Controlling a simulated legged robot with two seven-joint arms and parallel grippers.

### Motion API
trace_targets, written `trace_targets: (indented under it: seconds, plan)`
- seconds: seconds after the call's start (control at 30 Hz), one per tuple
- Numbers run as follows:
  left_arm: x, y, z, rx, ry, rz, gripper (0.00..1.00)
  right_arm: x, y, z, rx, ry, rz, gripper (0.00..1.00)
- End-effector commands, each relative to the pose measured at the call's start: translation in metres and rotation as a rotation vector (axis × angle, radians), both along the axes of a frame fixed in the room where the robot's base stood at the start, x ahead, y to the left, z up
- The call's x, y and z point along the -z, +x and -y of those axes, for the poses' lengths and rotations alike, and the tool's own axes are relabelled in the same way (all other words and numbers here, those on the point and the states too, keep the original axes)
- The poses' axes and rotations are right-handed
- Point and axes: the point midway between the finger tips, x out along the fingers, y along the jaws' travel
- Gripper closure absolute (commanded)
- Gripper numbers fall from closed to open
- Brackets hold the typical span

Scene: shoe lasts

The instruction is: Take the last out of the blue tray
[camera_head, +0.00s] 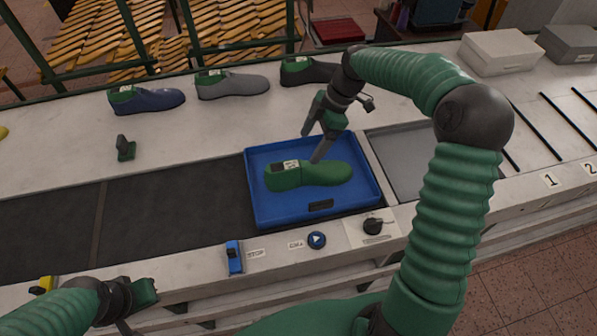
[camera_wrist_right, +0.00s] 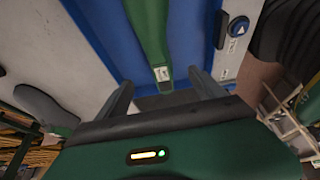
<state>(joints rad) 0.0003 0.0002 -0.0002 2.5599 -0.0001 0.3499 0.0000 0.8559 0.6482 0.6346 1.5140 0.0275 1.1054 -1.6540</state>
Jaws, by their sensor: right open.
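The green last (camera_head: 315,174) lies in the blue tray (camera_head: 262,213), its labelled end to the left and its toe to the right. My right gripper (camera_head: 313,148) is open just above and behind the last, its fingers pointing down into the tray. In the right wrist view the green last (camera_wrist_right: 149,35) runs away between the two open fingers of the right gripper (camera_wrist_right: 160,90), with the blue tray (camera_wrist_right: 100,30) around it. I cannot tell whether a finger touches the last. My left gripper (camera_head: 140,300) is at the lower left, in front of the bench; its jaws are unclear.
Blue, grey and black shoes (camera_head: 232,84) stand in a row behind the conveyor belt (camera_head: 150,215). A small green stand (camera_head: 125,148) is at the left. Buttons (camera_head: 316,240) and a blue switch (camera_head: 234,257) line the front edge.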

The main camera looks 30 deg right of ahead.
Motion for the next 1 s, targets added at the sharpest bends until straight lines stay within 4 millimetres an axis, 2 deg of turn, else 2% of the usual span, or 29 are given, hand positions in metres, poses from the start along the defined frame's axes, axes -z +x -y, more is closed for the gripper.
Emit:
trace_targets:
  seconds: [0.1, 0.3, 0.53, 0.73, 1.0]
  plan:
    - [-0.002, 0.0, 0.0, 0.0, 0.0, 0.0, 1.0, 0.031, 0.003, -0.011, -0.002, 0.007, -0.005, 0.21]
    - [-0.004, 0.0, 0.0, 0.0, 0.0, 0.0, 1.0, 0.075, 0.008, -0.027, 0.002, 0.005, -0.005, 0.21]
    - [-0.009, 0.0, 0.0, 0.001, 0.0, 0.0, 1.0, 0.099, 0.01, -0.039, 0.001, 0.003, -0.005, 0.21]
    - [-0.016, 0.0, 0.0, 0.0, 0.0, 0.0, 1.0, 0.13, 0.015, -0.053, 0.002, 0.002, -0.004, 0.21]
    - [-0.015, 0.0, 0.0, 0.0, 0.0, 0.0, 1.0, 0.136, 0.016, -0.053, 0.003, 0.002, -0.002, 0.23]
